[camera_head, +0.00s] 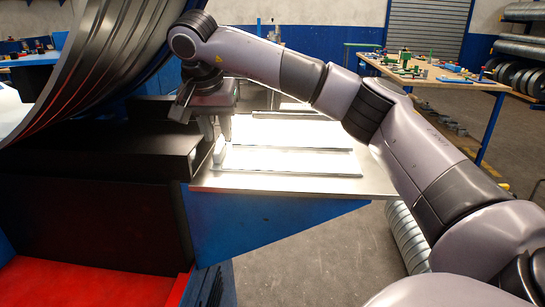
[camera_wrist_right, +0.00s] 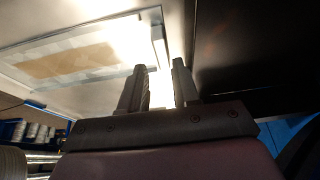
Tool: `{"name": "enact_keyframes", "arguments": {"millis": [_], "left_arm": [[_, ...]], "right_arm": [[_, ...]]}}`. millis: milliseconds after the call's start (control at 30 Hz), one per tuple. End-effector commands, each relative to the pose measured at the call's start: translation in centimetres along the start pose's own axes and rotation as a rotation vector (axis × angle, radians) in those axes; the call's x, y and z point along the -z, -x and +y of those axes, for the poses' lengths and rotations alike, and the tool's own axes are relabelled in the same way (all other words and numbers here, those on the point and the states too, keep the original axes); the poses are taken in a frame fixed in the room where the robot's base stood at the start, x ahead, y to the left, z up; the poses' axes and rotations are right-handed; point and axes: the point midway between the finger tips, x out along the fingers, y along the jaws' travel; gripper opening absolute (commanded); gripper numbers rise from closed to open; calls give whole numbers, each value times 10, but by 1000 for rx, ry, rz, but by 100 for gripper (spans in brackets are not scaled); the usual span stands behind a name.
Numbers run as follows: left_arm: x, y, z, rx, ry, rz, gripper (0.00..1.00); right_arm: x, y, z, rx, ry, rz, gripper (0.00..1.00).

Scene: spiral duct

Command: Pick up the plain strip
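Long, bright metal strips lie on a light metal table (camera_head: 350,188) in the head view. The front strip (camera_head: 290,162) runs left to right, and another strip (camera_head: 305,133) lies behind it. Glare hides their surfaces, so I cannot tell which one is plain. My right gripper (camera_head: 216,138) points down at the table's left end, beside the left end of the front strip. In the right wrist view its two fingers (camera_wrist_right: 158,88) stand apart with a bright gap between them. I see nothing clearly held. My left gripper is out of view.
A large dark ribbed duct (camera_head: 100,60) rises at upper left. A black machine ledge (camera_head: 110,150) adjoins the table's left side. A wooden workbench (camera_head: 430,75) with small parts stands back right. Silver ducts (camera_head: 407,235) lie below the table's right side.

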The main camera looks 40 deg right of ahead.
Motion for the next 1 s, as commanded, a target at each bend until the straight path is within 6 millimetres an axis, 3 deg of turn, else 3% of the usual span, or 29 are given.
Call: {"name": "enact_keyframes", "arguments": {"millis": [200, 500, 533, 600, 633, 1000], "left_arm": [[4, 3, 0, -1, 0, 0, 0], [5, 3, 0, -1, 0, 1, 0], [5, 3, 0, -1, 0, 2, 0], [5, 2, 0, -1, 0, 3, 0], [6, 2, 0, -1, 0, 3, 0], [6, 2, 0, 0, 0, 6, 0]], "right_arm": [[0, -33, -2, -1, 1, -2, 31], [0, -40, -2, 1, 1, -1, 31], [0, -40, -2, 1, 1, -1, 28], [0, -40, -2, 1, 1, -1, 5], [0, -40, -2, 1, 1, -1, 0], [3, -34, -3, 4, 0, 1, 0]]}}
